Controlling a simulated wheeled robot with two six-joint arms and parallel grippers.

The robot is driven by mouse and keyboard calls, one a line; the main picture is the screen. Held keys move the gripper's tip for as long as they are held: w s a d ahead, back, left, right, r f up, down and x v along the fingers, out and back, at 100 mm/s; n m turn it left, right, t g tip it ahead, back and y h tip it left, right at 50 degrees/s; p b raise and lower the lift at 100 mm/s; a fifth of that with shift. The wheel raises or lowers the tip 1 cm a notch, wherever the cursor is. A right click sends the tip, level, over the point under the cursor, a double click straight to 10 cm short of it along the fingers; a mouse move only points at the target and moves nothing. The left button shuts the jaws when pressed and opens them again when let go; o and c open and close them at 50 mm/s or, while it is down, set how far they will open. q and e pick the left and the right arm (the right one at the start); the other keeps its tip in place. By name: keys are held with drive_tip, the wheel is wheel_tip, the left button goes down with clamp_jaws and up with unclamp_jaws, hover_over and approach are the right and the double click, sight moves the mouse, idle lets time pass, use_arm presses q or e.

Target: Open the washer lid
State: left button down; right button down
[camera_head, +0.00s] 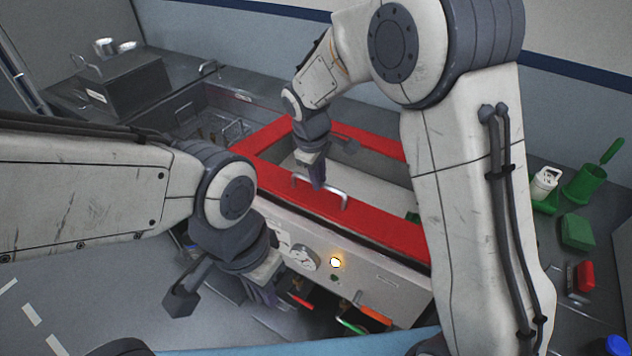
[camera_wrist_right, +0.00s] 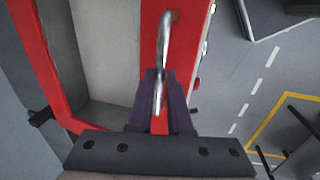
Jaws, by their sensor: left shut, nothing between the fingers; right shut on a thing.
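The washer lid (camera_head: 375,226) is a red rectangular frame around a pale grey recessed middle. It lies over the grey washer body (camera_head: 385,285), and I cannot tell whether it is raised at all. A silver bar handle (camera_head: 338,193) stands on its front red strip. My right gripper (camera_head: 318,184) is shut on this handle. In the right wrist view the fingers (camera_wrist_right: 161,105) close around the handle (camera_wrist_right: 167,45), above the red strip (camera_wrist_right: 150,25). My left gripper (camera_head: 265,295) is shut and empty, in front of the washer's left front panel.
A wire basket (camera_head: 215,128) and a dark box (camera_head: 122,85) stand at back left. Green containers (camera_head: 585,184) and a white bottle (camera_head: 545,183) stand at right.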

drive_tip(key=w+d+r+p, duration=0.3)
drive_tip(key=r+p, duration=0.3)
drive_tip(key=r, duration=0.2)
drive_tip(key=w+d+r+p, duration=0.3)
drive_tip(key=w+r+p, duration=0.2)
drive_tip(key=r+p, duration=0.2)
drive_tip(key=shift+w+d+r, duration=0.3)
drive_tip(key=shift+w+r, duration=0.1)
drive_tip(key=shift+r, duration=0.35)
